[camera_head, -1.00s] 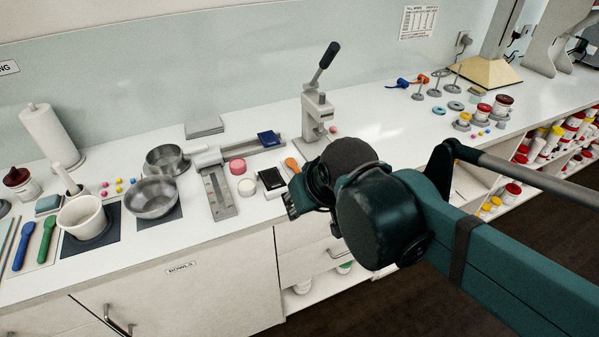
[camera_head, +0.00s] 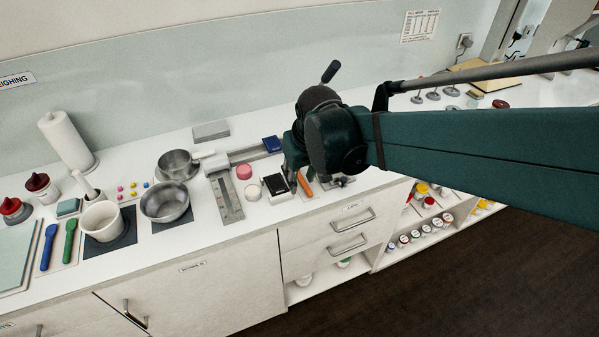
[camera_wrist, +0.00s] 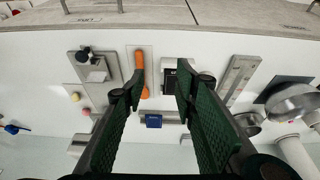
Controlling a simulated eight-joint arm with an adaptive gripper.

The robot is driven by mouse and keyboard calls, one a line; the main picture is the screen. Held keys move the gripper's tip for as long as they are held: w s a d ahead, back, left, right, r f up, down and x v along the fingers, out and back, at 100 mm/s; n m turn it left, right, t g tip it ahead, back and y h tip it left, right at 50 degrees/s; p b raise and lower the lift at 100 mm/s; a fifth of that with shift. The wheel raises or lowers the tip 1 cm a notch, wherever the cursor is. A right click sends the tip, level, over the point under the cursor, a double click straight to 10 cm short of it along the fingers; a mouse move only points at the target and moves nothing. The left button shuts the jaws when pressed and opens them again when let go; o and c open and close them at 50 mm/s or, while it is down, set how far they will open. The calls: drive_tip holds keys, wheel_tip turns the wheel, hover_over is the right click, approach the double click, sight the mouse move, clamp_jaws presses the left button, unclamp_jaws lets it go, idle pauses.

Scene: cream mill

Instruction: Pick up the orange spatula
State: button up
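The orange spatula (camera_head: 304,184) lies on the white counter near its front edge, partly hidden by my gripper in the head view. In the wrist view the orange spatula (camera_wrist: 141,66) lies lengthwise on a pale mat, just left of the middle. My gripper (camera_head: 300,182) points down over the counter at the spatula. In the wrist view my gripper (camera_wrist: 160,86) is open with nothing between its fingers. The left finger's tip overlaps the spatula's edge, and the right finger is over toward a black-topped item. I cannot tell the height of the fingertips above the counter.
A black-topped box (camera_head: 277,185) lies just left of the spatula, with a scale-like metal ruler (camera_head: 226,197) further left. A lever press (camera_wrist: 97,72) stands on the other side. A blue block (camera_head: 271,144) is behind. Steel bowls (camera_head: 165,201) stand further left.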

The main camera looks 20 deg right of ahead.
drive_tip(key=w+d+g+p, duration=0.1)
drive_tip(key=w+p, duration=0.2)
drive_tip(key=g+p, duration=0.3)
drive_tip(key=p, duration=0.6)
hover_over(304, 182)
drive_tip(key=shift+s+a+f, duration=0.1)
drive_tip(key=shift+s+f, duration=0.1)
drive_tip(key=shift+f, duration=1.65)
drive_tip(key=shift+f, duration=1.3)
drive_tip(key=shift+f, duration=0.15)
drive_tip(key=shift+w+f, duration=0.2)
drive_tip(key=shift+f, duration=2.25)
drive_tip(key=shift+c, duration=0.5)
drive_tip(key=c, duration=0.8)
